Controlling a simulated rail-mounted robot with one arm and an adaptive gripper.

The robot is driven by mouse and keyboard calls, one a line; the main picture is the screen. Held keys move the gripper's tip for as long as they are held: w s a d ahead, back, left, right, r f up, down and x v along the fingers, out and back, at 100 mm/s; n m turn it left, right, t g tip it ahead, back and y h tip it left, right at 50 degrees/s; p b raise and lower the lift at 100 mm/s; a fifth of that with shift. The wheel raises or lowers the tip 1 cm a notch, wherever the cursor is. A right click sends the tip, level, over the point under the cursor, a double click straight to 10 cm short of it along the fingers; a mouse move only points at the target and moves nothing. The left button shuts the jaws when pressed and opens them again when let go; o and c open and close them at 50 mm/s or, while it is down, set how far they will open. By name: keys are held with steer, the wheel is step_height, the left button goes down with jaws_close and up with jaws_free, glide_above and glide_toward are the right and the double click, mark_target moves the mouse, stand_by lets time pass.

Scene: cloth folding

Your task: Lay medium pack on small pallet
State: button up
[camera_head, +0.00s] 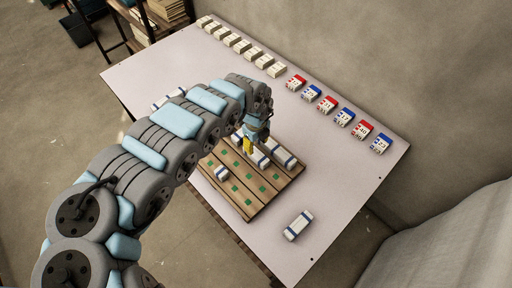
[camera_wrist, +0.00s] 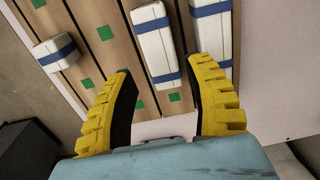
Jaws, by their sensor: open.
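The wooden pallet (camera_head: 246,207) with green square marks lies on the table. A short white pack with a blue band (camera_head: 222,172) sits near its left edge and also shows in the wrist view (camera_wrist: 55,52). Two longer white packs with blue bands, one in the middle (camera_wrist: 154,45) and one at right (camera_wrist: 212,35), lie side by side at the pallet's far side. My gripper (camera_wrist: 157,66) is open, with its yellow fingertips to either side of the middle pack's near end, no grip visible. My gripper (camera_head: 249,149) partly hides this pack in the head view.
A blue-banded pack (camera_head: 298,225) lies on the table (camera_head: 340,190) right of the pallet. More white packs (camera_head: 166,98) lie partly behind my arm. Cream boxes (camera_head: 240,46) and red and blue boxes (camera_head: 327,104) line the back edge. The front right is mostly clear.

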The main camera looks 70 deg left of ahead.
mark_target(256, 153)
steer(key=shift+s+r+p, duration=0.1)
steer(key=shift+r+p, duration=0.85)
steer(key=shift+r, duration=0.8)
